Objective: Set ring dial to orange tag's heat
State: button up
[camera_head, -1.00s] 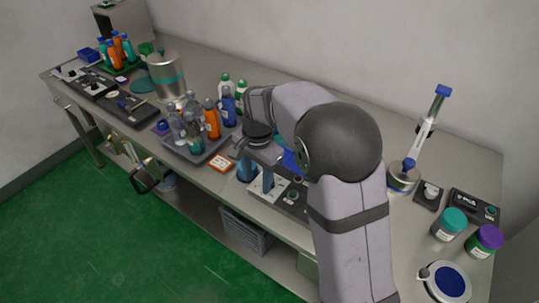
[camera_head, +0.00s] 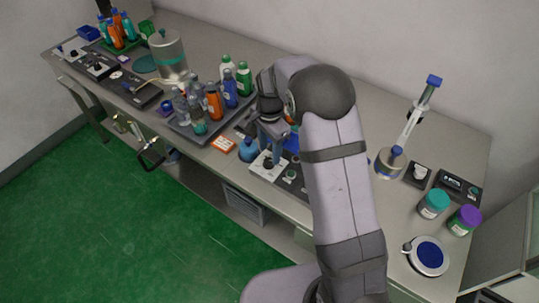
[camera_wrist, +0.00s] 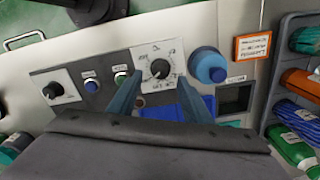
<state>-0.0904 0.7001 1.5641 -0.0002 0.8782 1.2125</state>
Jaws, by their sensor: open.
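The dial (camera_wrist: 160,68) is a black knob on a white plate with printed marks around it, in the wrist view. The plate also shows in the head view (camera_head: 264,172). My gripper (camera_wrist: 158,92) is open and empty, its two blue-grey fingers straddling the dial plate in the wrist view. In the head view my gripper (camera_head: 271,150) is over the panel, apart from the dial as far as I can tell. The orange tag (camera_wrist: 253,47) has a white face with small print, unreadable here; it lies left of the panel in the head view (camera_head: 222,145).
A blue bottle (camera_wrist: 206,62) stands close beside the dial plate. A second knob (camera_wrist: 53,91), a blue button (camera_wrist: 91,86) and a green button (camera_wrist: 120,77) share the panel. A tray (camera_head: 197,132) of bottles stands to the left. Bare tabletop (camera_head: 352,105) lies behind my arm.

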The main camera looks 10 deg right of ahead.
aim_at(269, 160)
jog(key=shift+f+p, duration=0.45)
jog(key=shift+f, duration=1.55)
jog(key=c, duration=1.1)
